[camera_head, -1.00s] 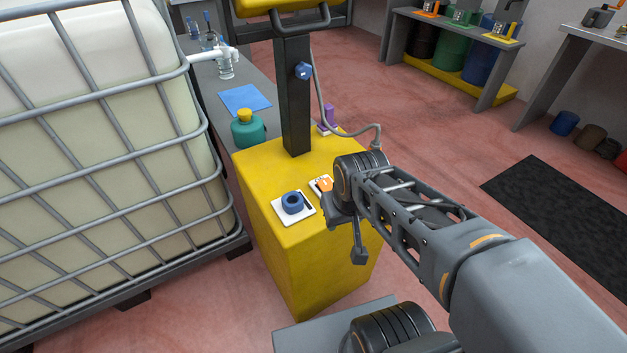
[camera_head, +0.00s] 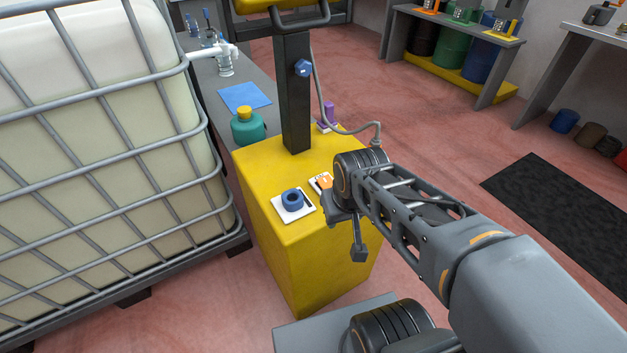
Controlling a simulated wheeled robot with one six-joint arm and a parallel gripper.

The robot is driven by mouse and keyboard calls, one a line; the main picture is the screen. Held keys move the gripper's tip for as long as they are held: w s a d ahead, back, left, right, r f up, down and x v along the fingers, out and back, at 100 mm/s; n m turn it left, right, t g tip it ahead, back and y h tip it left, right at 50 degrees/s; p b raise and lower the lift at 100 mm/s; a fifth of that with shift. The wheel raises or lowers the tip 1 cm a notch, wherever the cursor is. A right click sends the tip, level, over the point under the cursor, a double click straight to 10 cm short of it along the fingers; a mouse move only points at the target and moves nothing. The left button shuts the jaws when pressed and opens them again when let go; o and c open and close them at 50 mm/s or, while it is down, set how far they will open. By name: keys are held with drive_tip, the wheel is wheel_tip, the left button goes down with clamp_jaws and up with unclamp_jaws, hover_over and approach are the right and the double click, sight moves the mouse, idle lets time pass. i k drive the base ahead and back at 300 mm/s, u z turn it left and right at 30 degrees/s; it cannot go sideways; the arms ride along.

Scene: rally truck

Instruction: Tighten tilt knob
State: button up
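A blue knob (camera_head: 303,68) sits on the side of the dark upright post (camera_head: 293,105), high above the yellow cabinet; I take it for the tilt knob. My gripper (camera_head: 358,254) hangs at the end of my arm, in front of the yellow cabinet's right side, well below the knob and apart from it. Its fingers are small and seen edge-on, so I cannot tell whether they are open or shut. I see nothing held in it.
The yellow cabinet (camera_head: 270,215) bears a blue ring (camera_head: 292,200) on a white plate, an orange item (camera_head: 323,182) and a purple item (camera_head: 328,115). A grey hose (camera_head: 350,131) curves beside the post. A caged tank (camera_head: 110,150) stands at left.

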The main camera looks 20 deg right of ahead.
sight(303, 68)
drive_tip(key=k, duration=1.15)
drive_tip(key=u, duration=1)
drive_tip(key=i, duration=1.45)
drive_tip(key=z, duration=0.85)
